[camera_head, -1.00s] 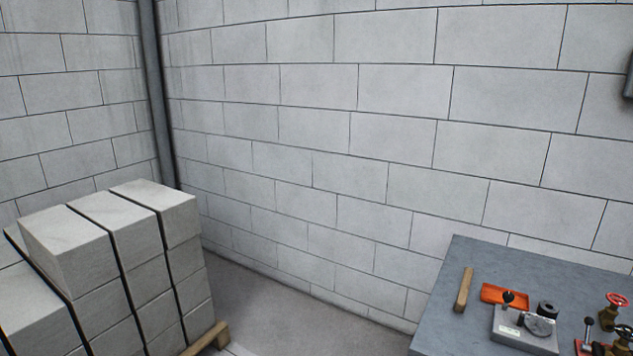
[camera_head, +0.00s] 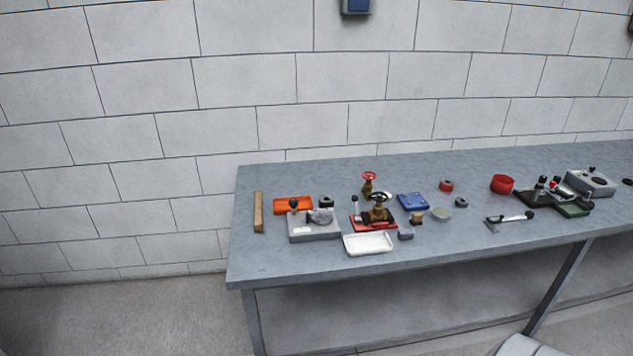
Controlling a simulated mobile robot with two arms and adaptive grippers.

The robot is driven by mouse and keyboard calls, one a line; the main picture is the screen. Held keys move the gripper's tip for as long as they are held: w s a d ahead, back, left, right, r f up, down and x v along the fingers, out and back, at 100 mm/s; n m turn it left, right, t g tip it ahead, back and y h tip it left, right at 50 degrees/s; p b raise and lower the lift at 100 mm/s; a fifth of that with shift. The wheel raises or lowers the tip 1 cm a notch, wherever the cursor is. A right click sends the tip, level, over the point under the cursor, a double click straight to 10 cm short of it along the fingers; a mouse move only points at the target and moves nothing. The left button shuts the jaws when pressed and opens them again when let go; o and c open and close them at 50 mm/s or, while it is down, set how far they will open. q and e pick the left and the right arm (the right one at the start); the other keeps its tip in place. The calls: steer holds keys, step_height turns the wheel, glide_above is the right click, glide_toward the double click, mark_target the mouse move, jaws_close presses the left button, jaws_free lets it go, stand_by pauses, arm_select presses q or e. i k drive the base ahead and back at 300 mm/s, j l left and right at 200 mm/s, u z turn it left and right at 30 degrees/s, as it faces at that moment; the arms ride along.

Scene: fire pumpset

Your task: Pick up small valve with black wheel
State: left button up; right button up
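A small brass valve with a black wheel (camera_head: 378,208) stands on or just behind a red tray (camera_head: 372,222) on the grey workbench (camera_head: 270,265). Its dark wheel is on top. Another brass valve with a red wheel (camera_head: 369,185) stands just behind it to the left.
Left of the valves are a grey device (camera_head: 313,229), an orange tray (camera_head: 293,204) and a wooden bar (camera_head: 258,212). A white tray (camera_head: 368,243) lies in front, a blue tray (camera_head: 412,202) to the right. Floor (camera_head: 120,310) at left is clear.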

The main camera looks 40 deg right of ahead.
mark_target(378, 215)
steer(key=i+l+z, duration=0.1)
steer(key=z, duration=1.45)
steer(key=i+j, duration=0.1)
steer(key=i+z, duration=0.05)
